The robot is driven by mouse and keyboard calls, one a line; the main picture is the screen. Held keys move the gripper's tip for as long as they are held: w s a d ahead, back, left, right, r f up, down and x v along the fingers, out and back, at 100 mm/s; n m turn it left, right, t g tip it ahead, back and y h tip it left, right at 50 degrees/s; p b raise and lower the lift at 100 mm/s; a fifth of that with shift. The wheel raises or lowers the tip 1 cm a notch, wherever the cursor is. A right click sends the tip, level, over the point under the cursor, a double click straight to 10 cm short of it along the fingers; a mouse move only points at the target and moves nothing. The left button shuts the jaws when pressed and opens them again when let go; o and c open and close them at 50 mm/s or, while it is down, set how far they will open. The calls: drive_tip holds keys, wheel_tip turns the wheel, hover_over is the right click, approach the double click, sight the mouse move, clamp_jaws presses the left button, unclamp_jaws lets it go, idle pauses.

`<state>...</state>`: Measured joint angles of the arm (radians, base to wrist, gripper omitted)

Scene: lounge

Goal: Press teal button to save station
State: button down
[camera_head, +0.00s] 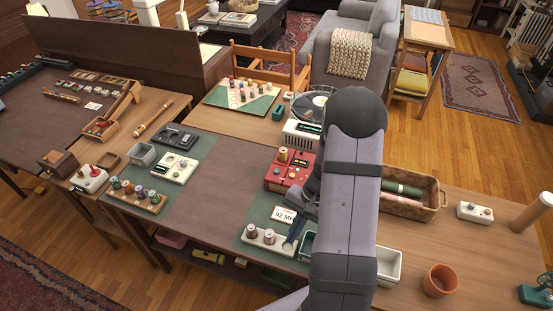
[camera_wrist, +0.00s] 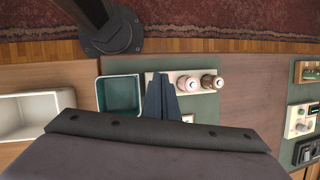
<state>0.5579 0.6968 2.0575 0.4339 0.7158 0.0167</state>
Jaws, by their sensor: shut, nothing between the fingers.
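A red radio-like unit (camera_head: 279,184) with small displays, knobs and a spool-like cylinder on top stands on the table in the head view. My arm hides part of its right side. I cannot make out a teal button on it. A white card (camera_head: 284,214) reading "92 MH", its end covered by my arm, stands in front of the unit.
The two-spool holder (camera_head: 251,237) is left of my fingers. A teal tray (camera_wrist: 120,96) and a white tray (camera_wrist: 28,105) lie on the other side. A white fan unit (camera_head: 301,134) stands behind the red unit. The dark table middle (camera_head: 213,200) is clear.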

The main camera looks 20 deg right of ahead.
drive_tip(key=w+d+r+m+t, duration=0.1)
drive_tip(key=w+d+m+t, duration=0.15)
drive_tip(key=w, duration=0.55)
drive_tip(key=w+d+r+m+t, duration=0.1)
drive_tip(key=w+d+m+t, duration=0.15)
drive_tip(key=w, duration=0.45)
wheel_tip(320, 180, up, 7)
drive_tip(key=m+t, duration=0.4)
drive_tip(key=m, duration=0.2)
hover_over(277, 171)
drive_tip(key=shift+s+d+r, duration=0.1)
drive_tip(key=shift+s+d, duration=0.2)
drive_tip(key=shift+s, duration=0.1)
drive_tip(key=shift+f, duration=0.2)
wheel_tip(277, 171, down, 8)
drive_tip(key=b, duration=0.5)
drive_tip(key=shift+r, duration=0.25)
drive_tip(key=shift+f+b, duration=0.5)
drive_tip(key=shift+f, duration=0.05)
drive_tip(key=shift+f, duration=0.1)
drive_tip(key=shift+f+b, duration=0.3)
drive_tip(key=shift+b, duration=0.3)
